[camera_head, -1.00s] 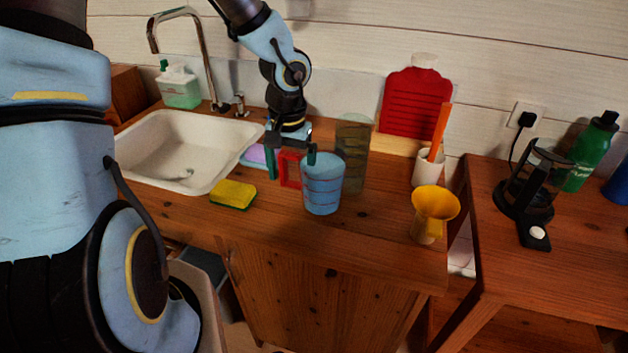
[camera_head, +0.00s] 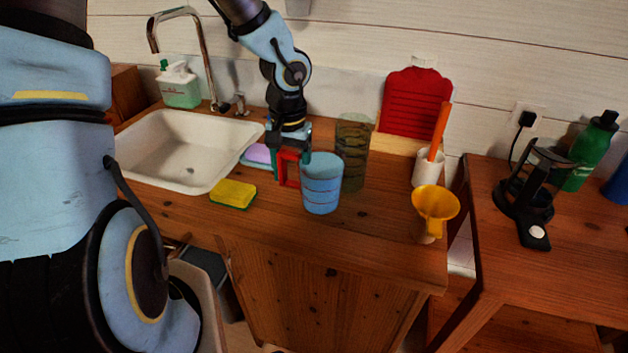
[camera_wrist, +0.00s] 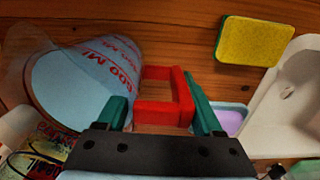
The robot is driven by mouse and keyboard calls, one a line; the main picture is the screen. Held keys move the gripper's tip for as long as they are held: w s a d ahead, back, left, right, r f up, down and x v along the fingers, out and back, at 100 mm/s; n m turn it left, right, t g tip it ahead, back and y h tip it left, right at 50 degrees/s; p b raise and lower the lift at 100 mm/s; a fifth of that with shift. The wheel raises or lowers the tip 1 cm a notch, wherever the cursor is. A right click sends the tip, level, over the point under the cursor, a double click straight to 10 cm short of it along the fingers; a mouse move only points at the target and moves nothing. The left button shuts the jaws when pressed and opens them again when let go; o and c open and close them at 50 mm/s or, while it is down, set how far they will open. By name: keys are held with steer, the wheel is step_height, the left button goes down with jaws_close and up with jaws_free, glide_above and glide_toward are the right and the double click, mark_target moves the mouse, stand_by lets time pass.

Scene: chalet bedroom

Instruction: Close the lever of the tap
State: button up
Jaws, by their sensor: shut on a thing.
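The tap (camera_head: 206,62) stands behind the white sink, its curved metal spout over the basin. Its small lever (camera_head: 239,103) is at the base, right of the spout; its exact setting is too small to tell. My gripper (camera_head: 289,168) is to the right of the tap and sink, pointing down at the counter. It is shut on the red handle (camera_wrist: 163,97) of a blue measuring cup (camera_head: 322,184). The cup stands upright on the counter. In the wrist view, the handle is between my two green fingers.
A yellow sponge (camera_head: 233,194) and a purple soap in a dish (camera_head: 257,155) lie near the sink (camera_head: 128,150). A tall patterned glass (camera_head: 353,145) stands close behind the cup. A yellow funnel (camera_head: 435,205) and a white holder (camera_head: 428,170) stand further right.

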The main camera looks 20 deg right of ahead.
jaws_close()
steer(key=shift+w+r, duration=0.1)
